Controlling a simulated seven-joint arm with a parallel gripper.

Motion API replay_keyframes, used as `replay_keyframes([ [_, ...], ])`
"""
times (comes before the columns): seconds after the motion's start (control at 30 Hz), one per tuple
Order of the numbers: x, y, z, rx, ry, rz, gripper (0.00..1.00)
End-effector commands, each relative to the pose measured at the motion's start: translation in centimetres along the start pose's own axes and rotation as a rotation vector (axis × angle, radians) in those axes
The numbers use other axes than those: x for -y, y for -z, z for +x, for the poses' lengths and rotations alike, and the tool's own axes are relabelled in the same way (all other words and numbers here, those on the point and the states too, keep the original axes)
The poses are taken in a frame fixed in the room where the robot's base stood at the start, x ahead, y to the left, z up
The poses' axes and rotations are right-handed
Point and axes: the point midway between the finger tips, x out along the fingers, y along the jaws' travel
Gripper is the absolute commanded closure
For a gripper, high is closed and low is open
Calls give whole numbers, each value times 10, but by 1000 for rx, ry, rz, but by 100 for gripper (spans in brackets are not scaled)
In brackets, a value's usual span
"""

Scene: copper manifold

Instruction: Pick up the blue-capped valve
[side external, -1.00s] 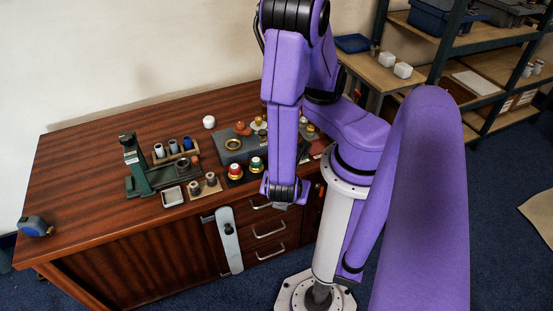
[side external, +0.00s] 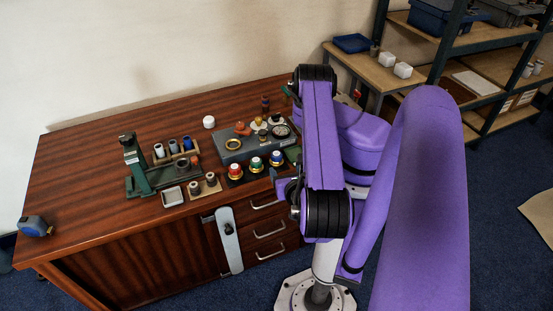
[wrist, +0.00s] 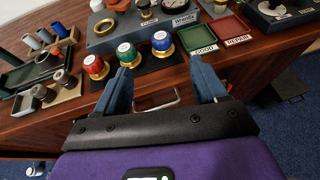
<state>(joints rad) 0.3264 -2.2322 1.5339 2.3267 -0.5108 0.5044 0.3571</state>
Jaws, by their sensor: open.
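The blue-capped valve (wrist: 161,42) has a white disc on its blue cap and a brass base. It stands upright at the right end of a row, beside the green-capped valve (wrist: 127,53) and the red-capped valve (wrist: 95,66). The blue-capped valve also shows in the side view (side external: 276,159). My gripper (wrist: 162,78) is open and empty in the wrist view. Its two blue-grey fingers are spread wide, and the blue-capped valve appears ahead of the gap between them, apart from both.
Behind the valves is a grey manifold block (wrist: 113,34). A rack with grey and blue cylinders (side external: 175,150) stands left. The front table edge and drawer handles are near my fingers.

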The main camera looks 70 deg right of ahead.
Motion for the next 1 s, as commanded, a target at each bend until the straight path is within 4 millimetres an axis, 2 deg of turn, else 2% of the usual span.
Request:
replay_keyframes([
  [0.2, 1, -1, 21, 2, 6, -1, 29],
  [1.0, 2, -1, 80, 5, 13, 0, 29],
])
